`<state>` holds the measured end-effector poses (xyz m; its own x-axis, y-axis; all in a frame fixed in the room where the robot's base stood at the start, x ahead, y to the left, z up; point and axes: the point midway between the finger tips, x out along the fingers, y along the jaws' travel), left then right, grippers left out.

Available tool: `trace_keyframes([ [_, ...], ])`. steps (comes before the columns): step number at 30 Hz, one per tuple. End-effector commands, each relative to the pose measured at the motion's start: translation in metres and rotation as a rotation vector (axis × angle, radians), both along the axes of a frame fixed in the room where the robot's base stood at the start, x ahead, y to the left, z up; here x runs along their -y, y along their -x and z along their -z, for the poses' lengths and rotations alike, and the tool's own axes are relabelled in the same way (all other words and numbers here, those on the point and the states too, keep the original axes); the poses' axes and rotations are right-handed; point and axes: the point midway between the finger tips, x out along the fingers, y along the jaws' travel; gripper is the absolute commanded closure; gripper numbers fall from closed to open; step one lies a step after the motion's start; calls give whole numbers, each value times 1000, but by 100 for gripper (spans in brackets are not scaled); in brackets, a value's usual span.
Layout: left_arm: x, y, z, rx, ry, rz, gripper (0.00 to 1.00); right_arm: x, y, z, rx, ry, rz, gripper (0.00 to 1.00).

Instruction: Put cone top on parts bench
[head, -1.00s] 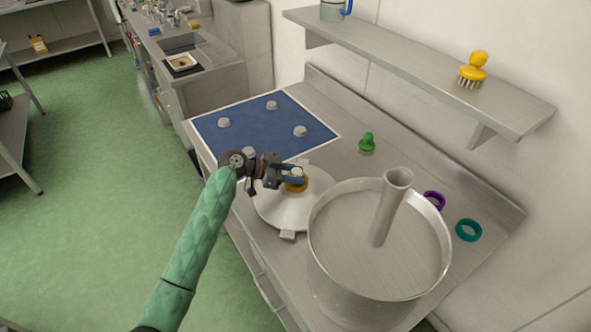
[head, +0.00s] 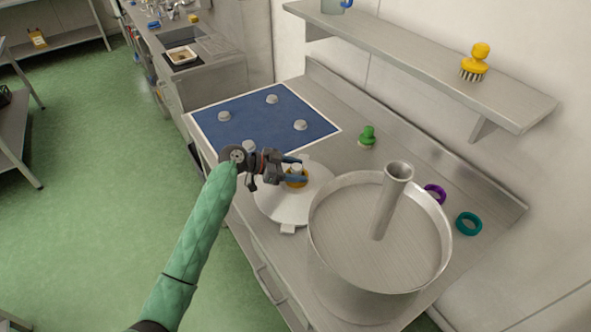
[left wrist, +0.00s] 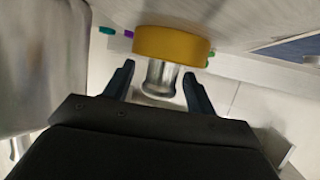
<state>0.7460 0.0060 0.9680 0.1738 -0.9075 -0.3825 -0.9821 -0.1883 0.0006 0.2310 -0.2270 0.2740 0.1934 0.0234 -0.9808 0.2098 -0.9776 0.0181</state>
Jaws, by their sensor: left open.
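The cone top (head: 275,205), a pale metal disc with side tabs, appears to rest on the steel worktop left of the large drum. An amber ring and a short metal neck (head: 296,169) stand at its middle. My left gripper (head: 301,170) is open at this neck, with one finger on each side. In the left wrist view, the metal neck (left wrist: 161,78) and amber ring (left wrist: 172,44) show between and beyond the open fingers (left wrist: 158,82), with gaps at the sides. My right gripper is not in view. Which surface is the parts bench is unclear.
The open steel drum (head: 335,270) with an upright tube (head: 392,205) stands right of the cone top. A blue mat (head: 255,125) with several grey knobs lies behind. A green-handled item (head: 367,136), purple ring (head: 435,193) and teal ring (head: 469,223) lie near the wall, below a shelf (head: 420,65).

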Motion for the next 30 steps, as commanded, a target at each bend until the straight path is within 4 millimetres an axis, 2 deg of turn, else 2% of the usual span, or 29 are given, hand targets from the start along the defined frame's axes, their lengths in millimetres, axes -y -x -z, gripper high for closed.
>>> trace_keyframes([
  [2, -3, 0, -2, 0, -1, -1, 44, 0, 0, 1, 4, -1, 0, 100],
  [8, -30, 5, -12, 2, -2, -1, 44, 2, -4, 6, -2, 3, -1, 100],
  [16, -77, 14, -31, 2, -3, -1, 44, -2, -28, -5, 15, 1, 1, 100],
  [21, -97, 18, -40, 1, -2, -1, 44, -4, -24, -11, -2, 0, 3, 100],
  [30, -109, 21, -47, 0, 0, 0, 44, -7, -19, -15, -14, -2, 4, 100],
])
